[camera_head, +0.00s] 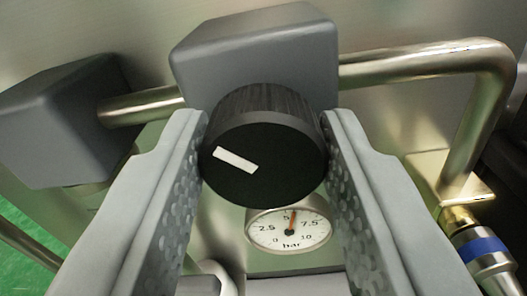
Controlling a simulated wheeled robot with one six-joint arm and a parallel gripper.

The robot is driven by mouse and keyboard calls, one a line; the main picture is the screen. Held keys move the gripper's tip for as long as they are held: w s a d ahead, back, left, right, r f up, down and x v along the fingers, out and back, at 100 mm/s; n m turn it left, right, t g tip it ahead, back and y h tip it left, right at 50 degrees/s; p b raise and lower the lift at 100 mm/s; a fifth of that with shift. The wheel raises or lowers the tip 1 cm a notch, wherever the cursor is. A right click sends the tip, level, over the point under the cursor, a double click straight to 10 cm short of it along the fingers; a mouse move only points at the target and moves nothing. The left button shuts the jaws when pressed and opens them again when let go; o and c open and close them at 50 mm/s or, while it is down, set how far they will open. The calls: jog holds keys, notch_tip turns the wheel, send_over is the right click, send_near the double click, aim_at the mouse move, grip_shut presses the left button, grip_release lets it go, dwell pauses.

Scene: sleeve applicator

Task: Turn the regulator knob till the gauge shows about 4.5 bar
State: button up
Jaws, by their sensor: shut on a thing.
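The regulator knob (265,160) is a black, ribbed round knob with a white bar mark on its face. The mark slants from upper left to lower right, on the left part of the face. My gripper (266,148) is shut on the knob, one grey finger on each side. The pressure gauge (273,234) is a round white dial just below the knob, between the fingers. Its orange-red needle points nearly straight up, near the top of the scale and slightly to the right of the partly hidden 5 mark. The knob hides a bit of the dial's upper edge.
A grey regulator block (250,50) sits behind the knob. A metal pipe (430,60) runs right and bends down to a fitting with a blue band (482,248). Another grey block (65,115) stands at left on a short pipe. A green surface (25,250) shows lower left.

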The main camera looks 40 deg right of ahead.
jog(key=shift+f+n, duration=0.15)
jog(key=shift+n, duration=0.75)
jog(key=o, duration=1)
jog(key=shift+a, duration=0.1)
jog(key=v, duration=1.7)
jog(key=shift+s+a, duration=0.15)
jog(key=shift+s, duration=0.05)
